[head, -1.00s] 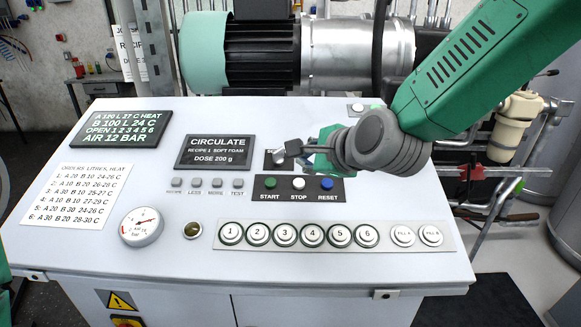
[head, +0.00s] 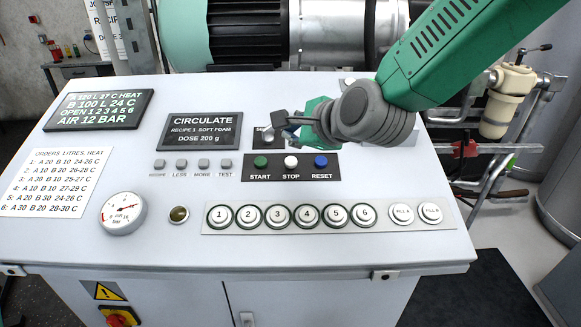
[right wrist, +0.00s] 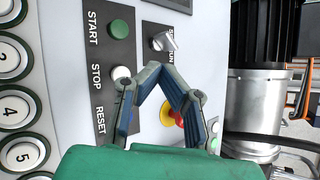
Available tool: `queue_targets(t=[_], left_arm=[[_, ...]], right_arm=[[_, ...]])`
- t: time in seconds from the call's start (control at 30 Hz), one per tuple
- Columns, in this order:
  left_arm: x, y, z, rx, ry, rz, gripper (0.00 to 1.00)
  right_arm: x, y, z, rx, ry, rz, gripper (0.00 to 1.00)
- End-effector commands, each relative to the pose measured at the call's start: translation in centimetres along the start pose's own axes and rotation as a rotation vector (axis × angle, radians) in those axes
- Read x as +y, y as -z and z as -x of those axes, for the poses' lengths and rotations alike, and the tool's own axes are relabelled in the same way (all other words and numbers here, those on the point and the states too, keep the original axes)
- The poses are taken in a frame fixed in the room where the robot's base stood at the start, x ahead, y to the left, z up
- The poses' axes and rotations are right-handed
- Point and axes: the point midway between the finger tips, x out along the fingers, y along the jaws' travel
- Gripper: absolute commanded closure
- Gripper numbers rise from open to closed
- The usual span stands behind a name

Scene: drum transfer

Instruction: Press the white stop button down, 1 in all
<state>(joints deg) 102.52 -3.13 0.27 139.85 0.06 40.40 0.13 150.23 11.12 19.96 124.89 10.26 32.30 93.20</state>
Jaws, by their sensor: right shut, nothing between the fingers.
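The white stop button (head: 291,161) sits between the green START button (head: 260,161) and the blue RESET button (head: 321,160) on a black strip of the console. In the right wrist view the stop button (right wrist: 121,73) is just beside the fingers. My right gripper (head: 276,121) is shut and empty, above the panel behind the button row, its fingers pointing left. In the right wrist view its fingertips (right wrist: 162,69) meet between the stop button and a grey selector knob (right wrist: 165,41), apart from the stop button. My left gripper is not in view.
A red and yellow button (right wrist: 171,112) is partly hidden behind the fingers in the right wrist view. Numbered round buttons (head: 307,216) line the front, with a gauge (head: 123,212) at left. The CIRCULATE display (head: 200,131) stands left of my gripper.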

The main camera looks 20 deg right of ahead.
Motion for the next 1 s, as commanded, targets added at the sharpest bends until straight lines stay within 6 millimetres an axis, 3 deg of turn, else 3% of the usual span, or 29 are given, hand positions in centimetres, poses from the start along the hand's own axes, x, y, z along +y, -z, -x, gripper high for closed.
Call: queue_targets(t=[0.1, 0.33, 1.0], left_arm=[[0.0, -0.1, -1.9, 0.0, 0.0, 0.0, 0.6], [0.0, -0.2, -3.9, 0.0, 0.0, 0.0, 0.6], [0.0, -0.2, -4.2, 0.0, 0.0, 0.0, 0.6]], right_arm=[[1.3, 1.2, -1.6, 0.001, -0.001, -0.001, 1.0], [2.7, 2.6, -3.6, 0.0, -0.001, -0.003, 1.0], [2.9, 3.0, -4.1, 0.0, 0.0, 0.0, 1.0]])
